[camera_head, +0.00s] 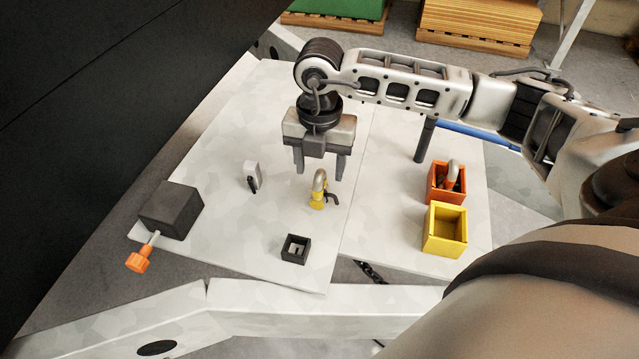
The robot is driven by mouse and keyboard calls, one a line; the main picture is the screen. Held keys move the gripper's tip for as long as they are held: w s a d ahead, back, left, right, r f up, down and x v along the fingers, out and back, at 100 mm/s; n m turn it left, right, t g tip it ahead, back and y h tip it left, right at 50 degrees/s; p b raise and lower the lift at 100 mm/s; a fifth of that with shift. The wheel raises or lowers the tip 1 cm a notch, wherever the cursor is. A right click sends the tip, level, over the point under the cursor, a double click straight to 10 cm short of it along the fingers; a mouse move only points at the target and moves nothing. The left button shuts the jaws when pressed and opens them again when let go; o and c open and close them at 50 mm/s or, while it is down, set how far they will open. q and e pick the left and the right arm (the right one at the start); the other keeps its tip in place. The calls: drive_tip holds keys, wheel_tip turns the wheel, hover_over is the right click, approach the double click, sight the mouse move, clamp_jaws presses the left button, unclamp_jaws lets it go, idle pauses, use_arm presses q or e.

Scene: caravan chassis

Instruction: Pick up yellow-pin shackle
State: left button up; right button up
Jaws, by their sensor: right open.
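The yellow-pin shackle (319,190) stands on the light panel, with a pale metal bow at the top and yellow at its lower part. A small dark piece shows at its right side. My right gripper (320,170) points down with its two fingers apart, and it is empty. It appears above and behind the shackle in the picture. I cannot tell the exact height gap. My left gripper is not in view.
A yellow open box (444,230) and an orange box (446,184) holding another shackle stand at the right. A small black square holder (295,249), a grey-white piece (252,176) and a dark block (171,209) are at the left. A dark post (425,140) rises behind the boxes.

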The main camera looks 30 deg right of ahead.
drive_tip(key=shift+f, duration=1.2)
clamp_jaws()
drive_tip(key=shift+r, duration=0.1)
